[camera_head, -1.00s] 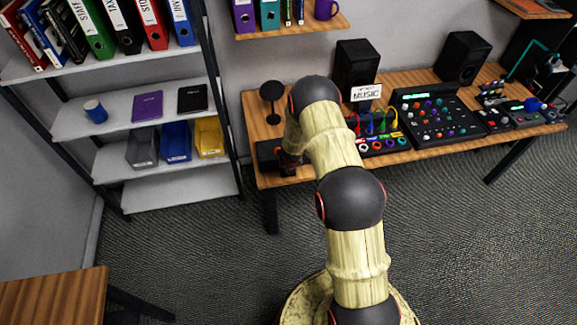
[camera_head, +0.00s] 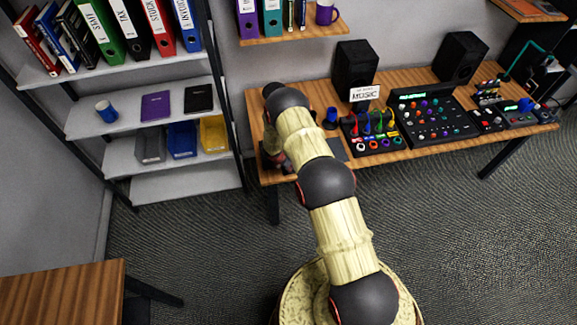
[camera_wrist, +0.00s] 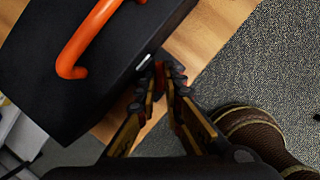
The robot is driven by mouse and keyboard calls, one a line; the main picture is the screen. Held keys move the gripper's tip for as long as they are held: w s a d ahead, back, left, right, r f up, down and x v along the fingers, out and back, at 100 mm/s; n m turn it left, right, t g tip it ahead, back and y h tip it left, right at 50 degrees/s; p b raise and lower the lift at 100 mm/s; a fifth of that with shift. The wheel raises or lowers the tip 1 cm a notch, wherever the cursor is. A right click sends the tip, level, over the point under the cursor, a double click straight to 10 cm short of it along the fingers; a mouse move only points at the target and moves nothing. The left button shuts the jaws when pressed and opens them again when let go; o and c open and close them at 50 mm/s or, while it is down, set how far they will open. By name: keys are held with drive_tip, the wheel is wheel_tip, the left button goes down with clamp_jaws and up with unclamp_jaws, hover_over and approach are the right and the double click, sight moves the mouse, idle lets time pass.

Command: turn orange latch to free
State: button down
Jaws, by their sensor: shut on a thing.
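A black case (camera_wrist: 95,85) with an orange carry handle (camera_wrist: 88,38) fills the upper left of the wrist view. It lies on the wooden desk. A small white mark (camera_wrist: 143,62) shows on its side near the edge. My gripper (camera_wrist: 168,72) is at that side of the case, with its fingertips close together. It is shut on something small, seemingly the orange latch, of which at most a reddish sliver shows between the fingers. How the latch is turned is hidden. In the head view my arm covers most of the case and the gripper.
The wooden desk (camera_head: 408,80) also holds a blue cup (camera_head: 330,117), a small rack of coloured cables (camera_head: 372,135), a mixer (camera_head: 432,115) and two speakers. A shelf unit (camera_head: 110,125) stands to the left, close to my arm. The floor in front is clear.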

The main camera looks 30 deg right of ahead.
drive_tip(key=m+b, duration=0.2)
drive_tip(key=m+g+b, duration=0.1)
drive_tip(key=m+b, duration=0.1)
drive_tip(key=shift+w+f+g, duration=0.2)
drive_tip(key=shift+w+g, duration=0.1)
drive_tip(key=shift+w, duration=0.05)
drive_tip(key=m+b, duration=0.2)
drive_tip(key=m+g+b, duration=0.1)
drive_tip(key=m+b, duration=0.1)
drive_tip(key=shift+w+r+g+b, duration=0.1)
drive_tip(key=shift+r+g+b, duration=0.05)
drive_tip(key=shift+g+b, duration=0.15)
drive_tip(key=shift+m, duration=0.3)
drive_tip(key=c, duration=1.9)
unclamp_jaws()
drive_tip(key=shift+r, duration=0.1)
drive_tip(key=shift+w+a+r, duration=0.1)
drive_tip(key=shift+r, duration=0.15)
drive_tip(key=v, duration=0.7)
drive_tip(key=shift+a+r, duration=0.15)
drive_tip(key=shift+a, duration=0.1)
